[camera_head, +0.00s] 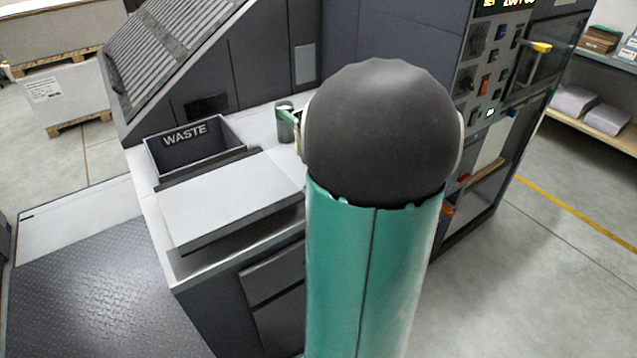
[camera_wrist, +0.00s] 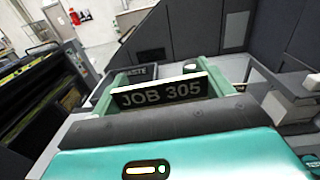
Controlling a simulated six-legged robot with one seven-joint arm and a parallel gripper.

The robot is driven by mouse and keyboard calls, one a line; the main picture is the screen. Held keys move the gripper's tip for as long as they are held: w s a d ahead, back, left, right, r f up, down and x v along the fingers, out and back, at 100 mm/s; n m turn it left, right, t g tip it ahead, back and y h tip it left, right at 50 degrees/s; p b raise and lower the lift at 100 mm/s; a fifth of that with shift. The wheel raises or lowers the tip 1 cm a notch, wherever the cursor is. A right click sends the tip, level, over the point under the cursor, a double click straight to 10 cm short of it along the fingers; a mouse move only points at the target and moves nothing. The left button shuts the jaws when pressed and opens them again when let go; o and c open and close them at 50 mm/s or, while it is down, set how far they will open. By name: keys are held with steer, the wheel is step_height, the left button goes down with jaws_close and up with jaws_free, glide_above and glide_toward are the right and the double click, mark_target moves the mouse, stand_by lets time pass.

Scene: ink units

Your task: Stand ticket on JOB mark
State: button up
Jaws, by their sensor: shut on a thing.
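The ticket (camera_wrist: 160,94) is a dark plate with a pale edge, reading "JOB 305", in the wrist view. My gripper (camera_wrist: 158,84) is shut on it, with a green finger at each end of the plate. The ticket looks upright and faces the wrist camera. In the head view my arm hides the ticket and nearly all of the gripper. I cannot make out the JOB mark in either view. I cannot tell whether the ticket's lower edge touches a surface.
An open dark bin marked WASTE (camera_head: 240,143) stands on the pale counter (camera_head: 172,215), beside a raised light panel (camera_head: 228,198). A control panel (camera_head: 490,75) rises at right.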

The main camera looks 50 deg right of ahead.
steer(key=s+a+m+h, duration=0.1)
steer(key=s+a, duration=0.6)
steer(key=s, duration=0.4)
steer(key=w+d+f, duration=0.8)
steer(key=w+d, duration=0.1)
steer(key=shift+f, duration=0.4)
steer(key=shift+w+d+f, duration=0.2)
steer(key=shift+f, duration=0.2)
step_height(320, 180, down, 2)
steer(key=shift+w+d+f, duration=0.1)
steer(key=shift+d+f, duration=0.05)
steer(key=shift+f, duration=0.45)
steer(key=shift+f, duration=0.15)
steer(key=o, duration=1)
